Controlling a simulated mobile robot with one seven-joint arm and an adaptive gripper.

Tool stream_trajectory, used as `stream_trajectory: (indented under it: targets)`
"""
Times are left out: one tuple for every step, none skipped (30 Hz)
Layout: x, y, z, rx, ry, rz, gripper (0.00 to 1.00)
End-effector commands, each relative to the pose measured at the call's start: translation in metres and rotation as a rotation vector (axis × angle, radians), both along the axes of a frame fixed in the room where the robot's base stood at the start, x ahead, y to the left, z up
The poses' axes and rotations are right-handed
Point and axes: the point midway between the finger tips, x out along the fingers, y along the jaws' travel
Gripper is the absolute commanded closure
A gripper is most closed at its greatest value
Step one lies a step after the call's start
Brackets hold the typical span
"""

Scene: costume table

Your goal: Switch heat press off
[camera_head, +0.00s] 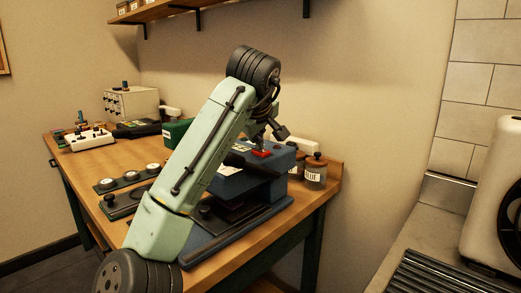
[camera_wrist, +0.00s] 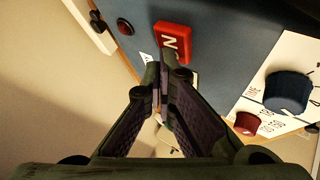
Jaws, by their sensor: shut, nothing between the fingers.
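The heat press (camera_head: 238,182) is a blue machine on the wooden table, partly hidden behind my arm. Its red switch (camera_head: 261,153) sits on top; in the wrist view the red switch (camera_wrist: 173,42) shows lettering that seems to read "ON". My gripper (camera_head: 278,131) is above the press near the switch. In the wrist view my gripper (camera_wrist: 160,80) is shut and empty, its fingertips just below the switch in the picture. I cannot tell whether they touch the panel. A dark knob (camera_wrist: 287,92) and a small red knob (camera_wrist: 247,123) are on a white panel at the right.
A jar labelled glue (camera_head: 315,172) stands right of the press. A dark round button or lamp (camera_wrist: 125,27) is left of the switch. A green box (camera_head: 177,131), white device (camera_head: 88,138) and beige box (camera_head: 131,104) stand farther left. A shelf (camera_head: 165,12) hangs above.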

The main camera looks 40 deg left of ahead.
Motion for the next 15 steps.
stream_trajectory:
  targets:
    - [0.000,0.000,0.000,-0.001,0.001,0.000,1.00]
    - [0.000,0.000,0.000,-0.001,0.001,0.000,1.00]
    - [0.000,0.000,0.000,-0.001,0.001,0.000,1.00]
    - [0.000,0.000,0.000,-0.001,0.001,0.000,1.00]
    - [0.000,0.000,0.001,-0.001,0.001,0.000,1.00]
    - [0.000,0.000,0.002,-0.001,0.001,0.000,1.00]
    - [0.000,0.000,0.003,-0.001,0.001,0.000,1.00]
    - [0.000,0.000,0.005,-0.002,0.001,-0.001,1.00]
    - [0.000,0.000,0.007,-0.002,0.001,-0.001,1.00]
    - [0.000,0.000,0.009,-0.002,0.001,-0.001,1.00]
    - [0.000,0.000,0.011,-0.002,0.002,-0.001,1.00]
    - [0.000,0.000,0.013,-0.003,0.001,0.000,1.00]
    - [0.000,0.000,0.015,-0.003,0.001,0.000,1.00]
    - [0.000,0.000,0.017,-0.003,0.001,0.000,1.00]
    - [0.000,0.000,0.018,-0.003,0.001,0.000,1.00]
